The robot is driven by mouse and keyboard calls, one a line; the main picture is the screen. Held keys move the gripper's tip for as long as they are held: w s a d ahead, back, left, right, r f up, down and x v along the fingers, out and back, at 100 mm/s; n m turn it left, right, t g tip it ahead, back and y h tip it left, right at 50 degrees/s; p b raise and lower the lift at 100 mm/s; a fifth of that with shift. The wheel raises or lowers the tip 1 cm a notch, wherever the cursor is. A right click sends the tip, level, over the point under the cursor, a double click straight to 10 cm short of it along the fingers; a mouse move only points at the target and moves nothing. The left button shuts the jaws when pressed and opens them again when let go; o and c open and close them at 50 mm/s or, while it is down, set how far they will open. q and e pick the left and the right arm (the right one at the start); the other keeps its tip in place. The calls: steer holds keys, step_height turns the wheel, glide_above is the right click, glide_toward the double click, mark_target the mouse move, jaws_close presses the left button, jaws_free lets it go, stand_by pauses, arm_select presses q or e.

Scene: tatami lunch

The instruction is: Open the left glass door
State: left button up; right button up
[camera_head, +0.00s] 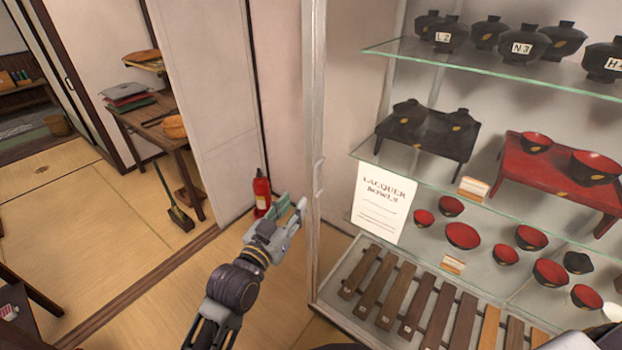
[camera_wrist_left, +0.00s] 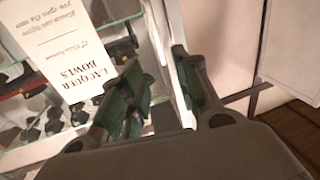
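The left glass door (camera_head: 338,210) of the display cabinet is a clear pane with a pale upright frame and a white "Lacquer Bowls" sign (camera_head: 383,204) behind or on it. It looks closed. A pale handle (camera_head: 318,178) shows on its left upright. My left gripper (camera_head: 294,210) is just left of this upright, below the handle's top. In the left wrist view the gripper (camera_wrist_left: 160,78) is open, its green-padded fingers apart, with a pale upright strip (camera_wrist_left: 160,40) seen between them. I cannot tell whether the fingers touch it. My right gripper is not in view.
Shelves behind the glass hold black jars (camera_head: 487,33), red and black bowls (camera_head: 463,236) and wooden strips (camera_head: 410,300). A red fire extinguisher (camera_head: 261,192) stands by the wall behind my gripper. A wooden table (camera_head: 150,125) is further left. Open tatami floor (camera_head: 165,310) lies left of the cabinet.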

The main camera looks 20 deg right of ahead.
arm_select(q)
steer(key=shift+f, duration=0.25)
steer(key=shift+w+d, duration=0.1)
stand_by(0.3)
steer(key=p, duration=0.1)
glide_above(315, 194)
steer(key=shift+w+d, duration=0.1)
steer(key=shift+w, duration=0.2)
stand_by(0.9)
steer(key=shift+c, duration=0.5)
jaws_close()
